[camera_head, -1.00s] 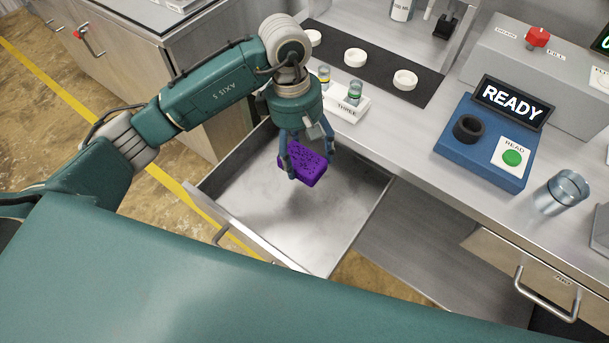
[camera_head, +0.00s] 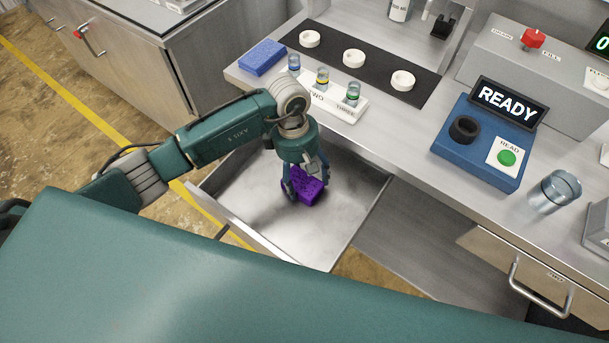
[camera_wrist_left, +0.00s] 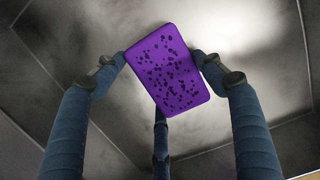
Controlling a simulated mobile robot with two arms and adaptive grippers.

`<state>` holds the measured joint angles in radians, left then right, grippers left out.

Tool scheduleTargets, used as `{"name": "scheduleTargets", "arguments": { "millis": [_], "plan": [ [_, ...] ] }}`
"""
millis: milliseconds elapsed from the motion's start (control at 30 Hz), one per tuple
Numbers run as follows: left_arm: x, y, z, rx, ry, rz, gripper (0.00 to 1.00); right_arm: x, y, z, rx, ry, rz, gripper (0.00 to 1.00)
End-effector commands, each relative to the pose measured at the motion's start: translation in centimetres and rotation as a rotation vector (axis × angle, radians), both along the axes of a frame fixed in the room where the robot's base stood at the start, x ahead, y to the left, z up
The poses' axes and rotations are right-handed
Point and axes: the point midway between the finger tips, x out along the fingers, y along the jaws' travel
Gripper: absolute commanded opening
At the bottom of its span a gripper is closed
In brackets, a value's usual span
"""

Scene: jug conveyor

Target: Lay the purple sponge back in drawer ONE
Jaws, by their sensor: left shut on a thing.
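The purple sponge (camera_head: 306,189) is in the fingers of my left gripper (camera_head: 306,184), inside the open metal drawer (camera_head: 340,222). In the left wrist view the sponge (camera_wrist_left: 168,70) is tilted between the blue fingers (camera_wrist_left: 160,90), with the drawer floor (camera_wrist_left: 230,35) behind it. The gripper is shut on the sponge. I cannot tell whether the sponge touches the drawer floor. No number shows on this drawer. My right gripper is not in view.
A blue sponge (camera_head: 262,57) and a white rack with several vials (camera_head: 345,110) stand on the counter above the drawer. A blue reader with a READY display (camera_head: 480,150) and a glass jar (camera_head: 556,191) are to the right. Another drawer (camera_head: 520,270), closed, is at lower right.

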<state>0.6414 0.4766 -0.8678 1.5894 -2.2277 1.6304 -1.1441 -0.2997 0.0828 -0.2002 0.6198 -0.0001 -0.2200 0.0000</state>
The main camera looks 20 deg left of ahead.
Motion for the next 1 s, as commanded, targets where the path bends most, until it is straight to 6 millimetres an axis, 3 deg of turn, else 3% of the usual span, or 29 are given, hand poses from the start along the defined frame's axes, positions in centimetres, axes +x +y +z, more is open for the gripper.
{"name": "scheduleTargets", "arguments": {
  "millis": [67,100,200,467,633,1000],
  "plan": [
    [0.0,0.0,-0.3,0.0,0.0,0.0,0.51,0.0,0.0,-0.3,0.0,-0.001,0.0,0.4],
    [0.0,0.0,-0.2,0.0,0.0,0.0,0.73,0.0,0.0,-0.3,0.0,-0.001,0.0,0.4],
    [0.0,0.0,-0.2,0.0,0.0,0.0,0.88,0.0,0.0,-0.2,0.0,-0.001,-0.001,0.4],
    [0.0,0.0,-0.1,0.0,0.001,0.0,0.88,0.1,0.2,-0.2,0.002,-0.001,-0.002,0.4],
    [0.2,0.2,0.9,0.0,-0.002,-0.001,0.88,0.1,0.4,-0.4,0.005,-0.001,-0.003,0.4],
    [0.7,1.3,8.4,0.0,-0.005,0.001,0.88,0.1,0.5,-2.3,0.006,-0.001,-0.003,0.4]
  ]
}}
